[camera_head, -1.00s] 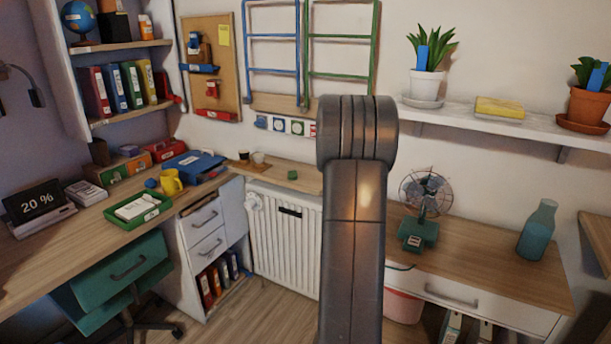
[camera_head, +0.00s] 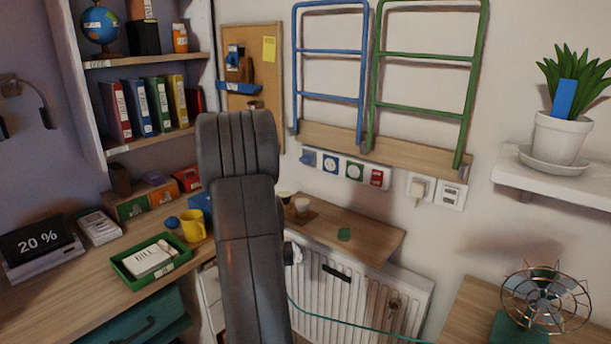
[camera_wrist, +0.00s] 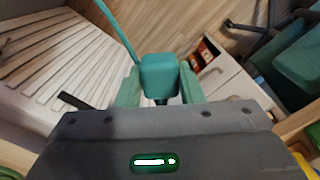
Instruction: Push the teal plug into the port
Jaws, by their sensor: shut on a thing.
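The teal plug (camera_wrist: 160,75) is held between the two fingers of my gripper (camera_wrist: 160,90) in the wrist view, with its cord (camera_wrist: 118,35) running up and left. My gripper is shut on it. In the head view my arm hides the gripper and the plug. A teal cord (camera_head: 365,325) stretches from behind my arm across the radiator to the right. A white socket strip (camera_head: 367,174) with blue, green and red outlets is on the wall, right of my arm. Two more wall plates are beside it, one with a white plug (camera_head: 419,188) and one with small slots (camera_head: 450,194). I cannot tell which is the port.
A narrow wooden shelf (camera_head: 375,239) with cups and a small green item sits below the strip, above the white radiator (camera_head: 380,300). Blue and green ladder racks (camera_head: 430,55) hang above. A wire-caged fan (camera_head: 545,300) is at right. The desk with green tray (camera_head: 150,260) is at left.

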